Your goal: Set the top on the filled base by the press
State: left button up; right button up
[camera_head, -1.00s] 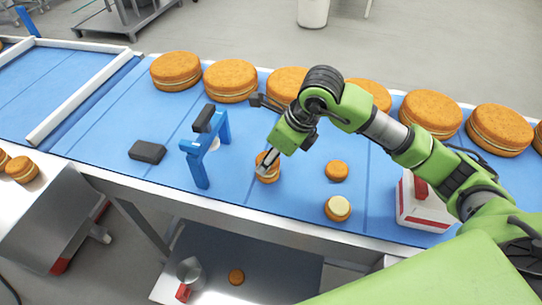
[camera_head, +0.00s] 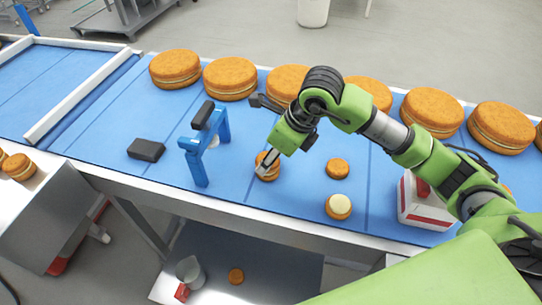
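My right gripper (camera_head: 265,163) reaches in from the right and points down at an orange round (camera_head: 268,176) to the right of the blue press (camera_head: 205,145). The fingertips overlap the round and partly hide it. I cannot tell whether they grip a top there or how the layers sit. Another small base (camera_head: 339,207) with pale filling facing up stands near the front edge of the blue surface. A plain orange round (camera_head: 338,168) lies behind it. My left gripper is not in view.
Several large filled rounds (camera_head: 231,79) line the back of the blue surface. A dark block (camera_head: 146,150) lies left of the press. A white and red box (camera_head: 422,205) stands at the right. A metal jug (camera_head: 190,270) and another round (camera_head: 236,276) are on the lower shelf.

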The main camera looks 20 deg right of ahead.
jog(key=shift+f, duration=0.3)
jog(key=o, duration=0.8)
jog(key=o, duration=0.5)
jog(key=shift+r, duration=0.15)
jog(key=shift+r+p, duration=1.7)
jog(key=shift+r, duration=1.7)
